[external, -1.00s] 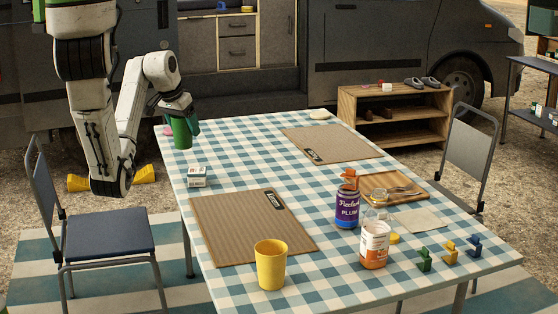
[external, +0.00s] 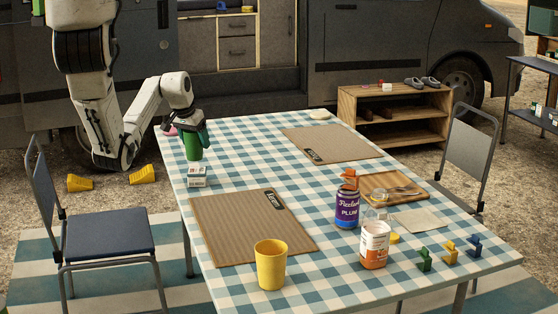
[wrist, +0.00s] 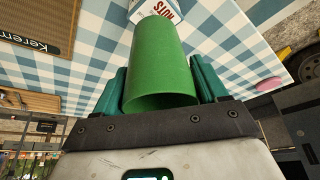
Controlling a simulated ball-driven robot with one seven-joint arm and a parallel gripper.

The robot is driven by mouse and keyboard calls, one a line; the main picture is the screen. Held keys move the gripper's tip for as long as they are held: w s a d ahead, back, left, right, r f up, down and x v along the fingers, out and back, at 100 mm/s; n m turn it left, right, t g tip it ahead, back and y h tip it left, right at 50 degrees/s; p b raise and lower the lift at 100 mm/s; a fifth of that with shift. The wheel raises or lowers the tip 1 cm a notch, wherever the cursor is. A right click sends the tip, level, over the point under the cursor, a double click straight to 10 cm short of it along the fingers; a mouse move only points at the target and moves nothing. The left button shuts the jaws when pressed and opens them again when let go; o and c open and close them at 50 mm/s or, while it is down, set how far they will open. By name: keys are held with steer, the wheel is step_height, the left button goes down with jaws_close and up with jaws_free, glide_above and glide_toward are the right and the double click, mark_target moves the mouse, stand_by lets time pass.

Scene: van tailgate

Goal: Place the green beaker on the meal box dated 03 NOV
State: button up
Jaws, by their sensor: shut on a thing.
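The green beaker (external: 193,147) is held upright between the fingers of my gripper (external: 196,133) at the table's far left. In the wrist view the beaker (wrist: 160,60) fills the space between the green fingers (wrist: 160,88), its open rim towards my palm. A small white box with dark print (external: 197,176) stands on the tablecloth, just in front of and below the beaker in the external view. In the wrist view the box (wrist: 158,9) shows partly beyond the beaker's base. Its date is not legible. I cannot tell whether the beaker touches it.
The checked table (external: 236,145) holds two brown placemats (external: 245,230) (external: 350,142), a yellow cup (external: 270,266), a plum jar (external: 347,208), an orange-labelled jar (external: 374,246) and a wooden tray (external: 375,181). A pink item (wrist: 269,84) lies near the table edge. Open cloth lies right of the box.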

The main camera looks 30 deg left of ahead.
mark_target(197, 150)
steer(key=shift+w+f, duration=0.35)
steer(key=shift+f, duration=0.1)
steer(key=shift+w+a+f, duration=0.1)
steer(key=shift+f, duration=1.5)
steer(key=shift+f, duration=0.2)
steer(key=o, duration=1.1)
steer(key=shift+c, duration=0.2)
steer(key=v, duration=1.2)
steer(key=shift+r+p, duration=0.2)
steer(key=shift+p, duration=0.15)
